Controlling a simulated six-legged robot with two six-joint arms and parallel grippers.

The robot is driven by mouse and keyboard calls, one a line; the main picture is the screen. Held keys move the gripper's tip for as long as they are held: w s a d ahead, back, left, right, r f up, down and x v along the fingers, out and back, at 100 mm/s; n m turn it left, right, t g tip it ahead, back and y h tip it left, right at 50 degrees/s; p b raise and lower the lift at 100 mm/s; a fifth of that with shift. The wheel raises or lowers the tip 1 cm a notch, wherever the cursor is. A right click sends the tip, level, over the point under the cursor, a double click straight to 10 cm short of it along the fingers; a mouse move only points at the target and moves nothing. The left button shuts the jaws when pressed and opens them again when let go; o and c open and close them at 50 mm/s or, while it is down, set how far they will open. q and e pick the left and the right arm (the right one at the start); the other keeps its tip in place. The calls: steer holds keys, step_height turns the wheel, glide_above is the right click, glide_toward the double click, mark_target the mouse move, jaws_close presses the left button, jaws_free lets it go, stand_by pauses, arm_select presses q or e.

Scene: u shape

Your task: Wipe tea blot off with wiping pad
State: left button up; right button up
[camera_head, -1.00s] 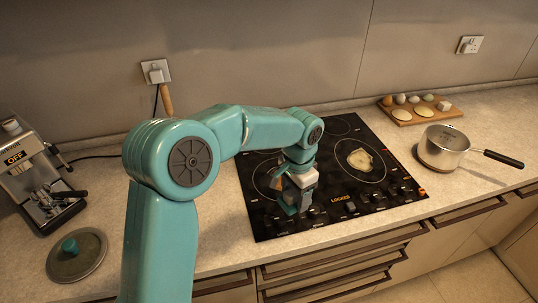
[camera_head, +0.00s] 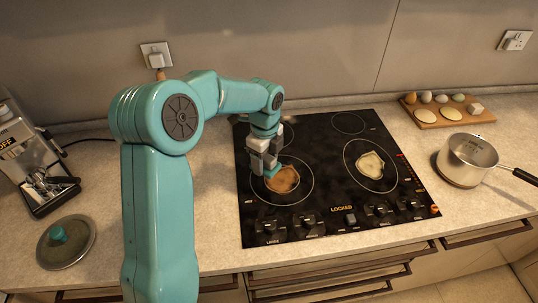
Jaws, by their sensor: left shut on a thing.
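A brown blot (camera_head: 285,181) lies on the left front ring of the black cooktop (camera_head: 322,190). A paler cream blot (camera_head: 370,164) lies on the right front ring. I take the brown one to be the tea blot. My left gripper (camera_head: 264,163) is low over the left ring, at the upper left edge of the brown blot. It is shut on what I take to be the wiping pad (camera_head: 271,170), of which only a small teal part shows under the fingers. I cannot tell whether the pad touches the glass. My right gripper is out of view.
A steel saucepan (camera_head: 464,158) stands right of the cooktop, below a wooden board (camera_head: 440,117) with eggs and other food. A coffee machine (camera_head: 35,165) and a lid (camera_head: 66,242) are at the left. Knobs (camera_head: 309,224) line the cooktop's front edge.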

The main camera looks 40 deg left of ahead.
arm_select(q)
steer(key=shift+w+a+f, duration=0.1)
steer(key=shift+a+f, duration=0.05)
steer(key=shift+f, duration=0.25)
steer(key=shift+s+d+f+b, duration=0.2)
steer(key=shift+s+f+b, duration=0.35)
steer(key=shift+f+b, duration=0.45)
steer(key=f+b, duration=0.2)
steer(key=f, duration=0.1)
steer(key=shift+w+a, duration=0.2)
steer(key=shift+w, duration=0.2)
steer(key=shift+s+f+b, duration=0.1)
steer(key=shift+f+b, duration=0.05)
steer(key=shift+b, duration=0.25)
steer(key=shift+s+d, duration=0.15)
steer(key=shift+w, duration=0.25)
steer(key=shift+s, duration=0.2)
steer(key=shift+w+f, duration=0.15)
steer(key=shift+f, duration=0.15)
